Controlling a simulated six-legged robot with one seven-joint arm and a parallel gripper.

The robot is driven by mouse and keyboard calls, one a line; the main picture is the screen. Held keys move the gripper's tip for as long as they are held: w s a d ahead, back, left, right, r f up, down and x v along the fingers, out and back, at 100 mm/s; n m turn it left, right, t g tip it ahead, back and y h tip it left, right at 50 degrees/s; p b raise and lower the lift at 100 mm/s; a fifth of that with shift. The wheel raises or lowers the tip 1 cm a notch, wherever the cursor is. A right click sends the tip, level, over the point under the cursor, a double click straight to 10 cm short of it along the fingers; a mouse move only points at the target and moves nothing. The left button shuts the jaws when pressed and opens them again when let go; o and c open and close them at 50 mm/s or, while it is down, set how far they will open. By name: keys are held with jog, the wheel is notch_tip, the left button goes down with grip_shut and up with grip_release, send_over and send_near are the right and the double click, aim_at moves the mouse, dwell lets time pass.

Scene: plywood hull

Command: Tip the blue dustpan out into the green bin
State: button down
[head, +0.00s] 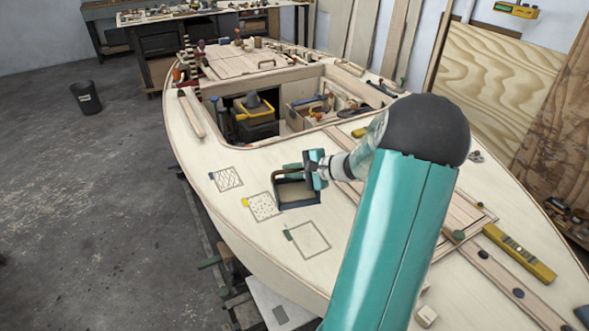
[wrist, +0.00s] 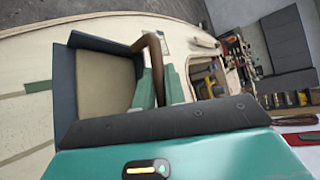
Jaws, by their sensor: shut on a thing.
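A dark blue-grey open pan (head: 297,203), which I take for the blue dustpan, is at my gripper (head: 312,168) over the pale deck. In the wrist view the pan (wrist: 90,42) has dark walls and a tan inside; I cannot tell whether the tan is its floor or a load. A brown arched handle (wrist: 152,45) rises at its side. My gripper's teal fingers (wrist: 160,86) are shut at this handle. I cannot tell whether the pan touches the deck. No clearly green bin shows; a dark bin with a pale label (head: 86,98) stands on the floor at far left.
Marked squares lie on the deck (head: 240,215): hatched with a blue tab (head: 228,179), dotted with a yellow tab (head: 264,207), plain with a green tab (head: 308,239). An open cockpit (head: 300,115) with tools lies beyond. A yellow level (head: 519,252) lies right. The left floor is mostly clear.

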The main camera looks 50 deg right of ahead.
jog(key=s+a, duration=0.1)
jog(key=s+a+r, duration=0.1)
jog(key=a, duration=0.1)
jog(key=s+a+r, duration=0.1)
jog(key=shift+a+r, duration=0.15)
jog(key=shift+a, duration=0.1)
jog(key=shift+a, duration=0.1)
dwell(0.3)
